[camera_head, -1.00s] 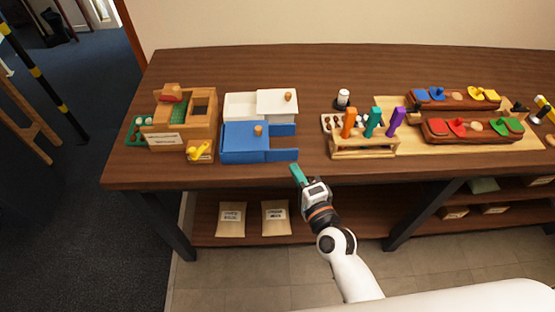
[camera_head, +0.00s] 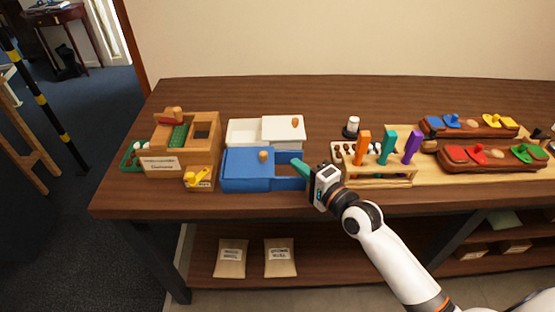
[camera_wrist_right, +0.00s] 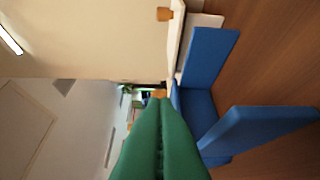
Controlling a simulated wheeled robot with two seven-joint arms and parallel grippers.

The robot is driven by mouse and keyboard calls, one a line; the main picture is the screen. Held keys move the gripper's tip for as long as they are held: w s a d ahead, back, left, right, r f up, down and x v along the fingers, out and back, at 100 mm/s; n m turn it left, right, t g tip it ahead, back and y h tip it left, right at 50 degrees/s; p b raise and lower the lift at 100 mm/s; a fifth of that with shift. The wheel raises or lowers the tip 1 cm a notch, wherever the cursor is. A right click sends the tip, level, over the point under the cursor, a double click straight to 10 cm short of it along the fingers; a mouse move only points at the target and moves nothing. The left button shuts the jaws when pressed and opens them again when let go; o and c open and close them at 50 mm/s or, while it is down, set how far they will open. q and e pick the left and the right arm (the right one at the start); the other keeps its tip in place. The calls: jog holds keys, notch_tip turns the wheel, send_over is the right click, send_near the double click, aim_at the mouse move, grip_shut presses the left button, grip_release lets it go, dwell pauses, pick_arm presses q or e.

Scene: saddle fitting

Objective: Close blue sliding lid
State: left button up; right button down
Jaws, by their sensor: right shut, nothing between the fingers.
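The blue box has a blue sliding lid (camera_head: 246,165) with a round wooden knob (camera_head: 263,156). The lid covers the left part; the right end, between blue side walls (camera_head: 290,184), is uncovered. My right gripper (camera_head: 296,163) is shut and empty, with its green fingertips over the open right end. In the right wrist view the green fingers (camera_wrist_right: 160,135) point toward the blue box, whose walls (camera_wrist_right: 210,58) stand beside them. Whether the fingertips touch the lid's edge is hidden. My left gripper is out of view.
A white box with a white lid (camera_head: 284,130) stands just behind the blue one. A wooden box (camera_head: 205,130) and a small yellow-handled block (camera_head: 199,180) stand to the left.

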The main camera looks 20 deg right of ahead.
aim_at(266, 157)
jog(key=w+a+p, duration=0.1)
jog(key=w+a, duration=0.2)
jog(key=shift+w, duration=0.1)
jog(key=shift+w+a+f, duration=0.15)
jog(key=shift+w+a, duration=0.1)
jog(key=shift+a, duration=0.45)
jog(key=shift+w+a+r+p, duration=0.2)
jog(key=shift+a+p, duration=0.5)
jog(key=shift+a, duration=0.1)
jog(key=shift+a+f, duration=0.1)
jog(key=shift+a, duration=0.05)
